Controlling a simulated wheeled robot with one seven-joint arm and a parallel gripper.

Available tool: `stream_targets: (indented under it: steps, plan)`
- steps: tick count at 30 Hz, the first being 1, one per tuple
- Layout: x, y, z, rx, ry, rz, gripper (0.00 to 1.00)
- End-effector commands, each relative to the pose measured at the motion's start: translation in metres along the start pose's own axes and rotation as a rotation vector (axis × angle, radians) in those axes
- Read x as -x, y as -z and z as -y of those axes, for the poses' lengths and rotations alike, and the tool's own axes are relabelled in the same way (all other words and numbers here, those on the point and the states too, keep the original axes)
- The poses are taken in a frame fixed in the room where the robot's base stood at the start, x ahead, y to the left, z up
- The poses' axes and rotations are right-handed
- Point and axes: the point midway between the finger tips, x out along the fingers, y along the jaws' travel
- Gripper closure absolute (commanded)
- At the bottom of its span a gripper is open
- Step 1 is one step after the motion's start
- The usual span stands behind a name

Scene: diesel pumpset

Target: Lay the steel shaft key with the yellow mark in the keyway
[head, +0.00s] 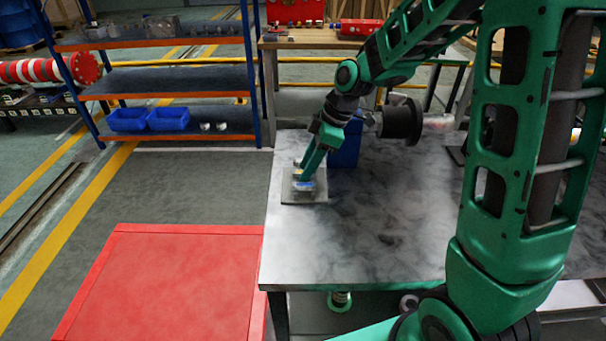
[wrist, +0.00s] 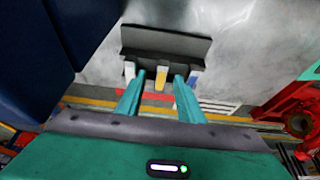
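My gripper (head: 304,178) points down over a small grey holder (head: 290,198) near the left end of the workbench. In the wrist view its two teal fingers (wrist: 160,77) are apart. The yellow-marked key (wrist: 161,79) lies in the dark holder (wrist: 185,43), in line with the gap between the fingertips. I cannot tell whether the fingers touch it. A dark round machine part with a pale shaft (head: 437,122) stands further back. I cannot make out a keyway.
The workbench top (head: 370,235) is largely clear in front of the holder. A blue block (head: 345,152) stands close behind and right of my gripper. A red surface (head: 165,285) lies to the left, below the bench. A shelf with blue bins (head: 128,119) stands behind.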

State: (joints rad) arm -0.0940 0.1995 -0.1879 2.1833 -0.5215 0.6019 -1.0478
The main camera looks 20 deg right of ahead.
Motion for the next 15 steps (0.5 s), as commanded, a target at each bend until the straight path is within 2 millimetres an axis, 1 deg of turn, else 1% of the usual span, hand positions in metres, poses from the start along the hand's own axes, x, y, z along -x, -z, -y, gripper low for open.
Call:
stream_targets:
  steps: [2,3,5,6,7,15]
  plan:
    - [0.0002,0.0,0.0,0.0,0.0,0.0,0.66]
    - [0.0002,0.0001,0.0,0.0,0.0,0.0,0.68]
    - [0.0003,0.0001,0.0,0.0,0.0,0.0,0.82]
    - [0.0003,0.0001,-0.0001,0.0,0.0,0.0,0.92]
    - [0.0003,0.0001,-0.0001,0.0,0.0,0.0,0.99]
    - [0.0006,0.0002,-0.0002,0.0,0.0,0.0,1.0]
